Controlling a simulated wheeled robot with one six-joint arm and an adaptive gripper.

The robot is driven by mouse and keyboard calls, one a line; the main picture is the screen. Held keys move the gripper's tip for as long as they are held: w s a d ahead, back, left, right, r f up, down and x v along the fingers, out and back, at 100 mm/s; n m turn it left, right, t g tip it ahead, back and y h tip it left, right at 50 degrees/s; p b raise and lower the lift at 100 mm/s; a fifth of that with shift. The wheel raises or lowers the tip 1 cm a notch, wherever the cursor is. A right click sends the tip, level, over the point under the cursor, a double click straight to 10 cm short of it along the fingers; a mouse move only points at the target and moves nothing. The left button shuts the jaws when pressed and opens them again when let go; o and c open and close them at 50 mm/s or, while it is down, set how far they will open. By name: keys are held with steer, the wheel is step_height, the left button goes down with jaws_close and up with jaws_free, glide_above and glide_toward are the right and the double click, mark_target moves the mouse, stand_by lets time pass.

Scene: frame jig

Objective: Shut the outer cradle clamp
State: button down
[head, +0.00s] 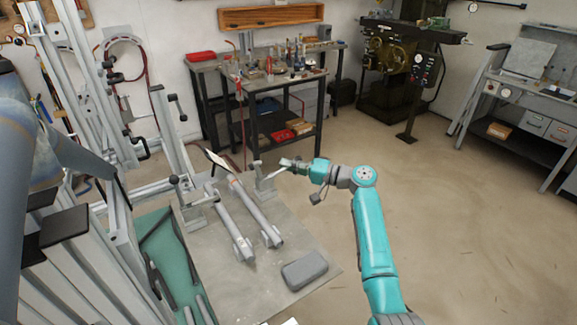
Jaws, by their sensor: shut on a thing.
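The outer cradle clamp (264,181) stands at the far right end of the metal plate, beside two grey tubes (255,213). A thin lever on it slants up to the right toward my gripper (285,163). My gripper is at the end of the teal arm and points left. It is shut on that lever, though the contact is small and partly hidden by the fingers. A second, similar clamp (190,201) stands to the left, near the frame jig, with a dark knob on top.
The metal plate (310,262) bears a grey case (304,270) at its front right. The aluminium frame jig (125,215) fills the left side. A cluttered workbench (262,80) stands behind. The floor to the right (460,220) is clear.

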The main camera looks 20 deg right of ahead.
steer(key=shift+r, duration=0.15)
steer(key=r+n+h, duration=0.1)
steer(key=a+r+n+h, duration=0.1)
steer(key=shift+s+n+g, duration=0.15)
steer(key=shift+n+g, duration=0.25)
steer(key=a+r+n+h, duration=0.2)
steer(key=h, duration=0.1)
steer(key=shift+s+n, duration=0.3)
steer(key=shift+n, duration=0.1)
steer(key=h, duration=0.1)
steer(key=a+n+h, duration=0.2)
steer(key=shift+s+r, duration=0.35)
steer(key=shift+r, duration=0.05)
steer(key=shift+s+a+n+h, duration=0.25)
steer(key=shift+a+n+h, duration=0.45)
steer(key=shift+h, duration=0.2)
steer(key=shift+a, duration=0.1)
steer(key=c, duration=1.2)
jaws_free()
